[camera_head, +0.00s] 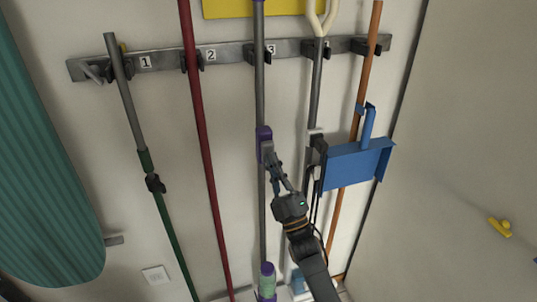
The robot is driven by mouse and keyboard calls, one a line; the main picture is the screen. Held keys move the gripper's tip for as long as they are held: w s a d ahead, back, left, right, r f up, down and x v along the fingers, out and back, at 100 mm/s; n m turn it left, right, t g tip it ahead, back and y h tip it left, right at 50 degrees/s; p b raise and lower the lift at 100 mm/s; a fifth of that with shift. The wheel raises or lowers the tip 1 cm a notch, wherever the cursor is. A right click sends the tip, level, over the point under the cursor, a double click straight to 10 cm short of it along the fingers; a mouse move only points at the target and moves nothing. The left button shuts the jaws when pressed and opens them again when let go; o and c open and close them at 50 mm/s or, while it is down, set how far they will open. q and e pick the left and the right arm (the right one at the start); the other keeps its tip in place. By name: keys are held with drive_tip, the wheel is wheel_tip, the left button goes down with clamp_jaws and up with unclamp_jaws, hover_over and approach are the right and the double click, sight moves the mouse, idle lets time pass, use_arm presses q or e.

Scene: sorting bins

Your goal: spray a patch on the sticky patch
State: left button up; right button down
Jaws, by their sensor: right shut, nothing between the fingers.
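A grey pole with purple parts (260,90) hangs upright in the rack's slot 3. Partway down it is a purple piece (264,134). A green and purple bottle-like part (267,280) shows low on the same line; I cannot tell how it is joined to the pole. My right gripper (272,163) comes up from below, shut and empty, with its fingertips at or very close to the purple piece. I cannot tell if they touch. I see no sticky patch. My left gripper is not in view.
A metal wall rack (225,54) holds several long-handled tools. A dark red pole (201,120) stands left of my right gripper; a blue dustpan (352,167) hangs to its right. A teal ironing-board-like panel (40,170) is at far left. A yellow fixture (499,228) is on the right wall.

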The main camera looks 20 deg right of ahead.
idle(0.3)
drive_tip(key=shift+w+b, duration=0.25)
drive_tip(key=shift+b, duration=0.15)
drive_tip(key=shift+w, duration=0.2)
idle(0.3)
drive_tip(key=shift+s, duration=0.45)
